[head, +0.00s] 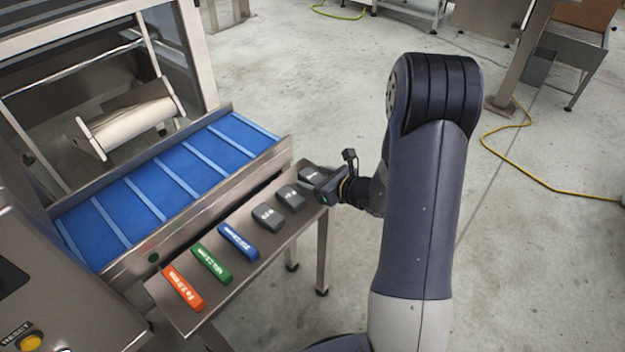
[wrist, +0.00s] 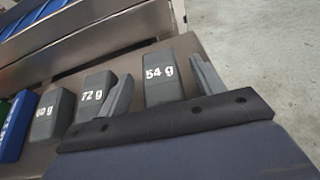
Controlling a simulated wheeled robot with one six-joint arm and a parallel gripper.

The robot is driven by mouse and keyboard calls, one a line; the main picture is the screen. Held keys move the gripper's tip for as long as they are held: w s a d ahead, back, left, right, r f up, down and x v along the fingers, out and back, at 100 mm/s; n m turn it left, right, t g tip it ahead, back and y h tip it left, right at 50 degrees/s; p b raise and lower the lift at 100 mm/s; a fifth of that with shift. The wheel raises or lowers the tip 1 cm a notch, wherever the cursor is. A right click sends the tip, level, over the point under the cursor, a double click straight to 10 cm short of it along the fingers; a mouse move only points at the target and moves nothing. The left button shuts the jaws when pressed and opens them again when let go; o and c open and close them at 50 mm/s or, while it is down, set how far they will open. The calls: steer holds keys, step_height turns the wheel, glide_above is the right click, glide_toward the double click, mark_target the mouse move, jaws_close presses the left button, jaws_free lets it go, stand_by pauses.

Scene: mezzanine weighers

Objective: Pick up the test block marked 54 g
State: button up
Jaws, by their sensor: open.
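The grey test block marked 54 g (wrist: 160,92) stands on the steel shelf (head: 228,288), last in the row at the shelf's far end. In the head view the same block (head: 309,174) shows just left of my gripper (head: 322,186), partly hidden by it. In the wrist view my gripper (wrist: 162,72) is open, one finger on each side of the 54 g block. The left finger lies in the gap between it and the 72 g block (wrist: 91,97). I cannot tell whether either finger touches the block.
A grey block marked 60 g (wrist: 51,115), then blue (head: 239,241), green (head: 212,264) and orange (head: 183,289) test sticks continue the row. A blue conveyor belt (head: 165,180) with a steel side rail runs behind the shelf. Open floor lies to the right.

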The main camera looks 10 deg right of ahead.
steer(key=shift+x, duration=0.8)
steer(key=shift+d, duration=0.1)
steer(key=shift+c, duration=0.4)
steer(key=c, duration=1)
steer(key=shift+r, duration=0.1)
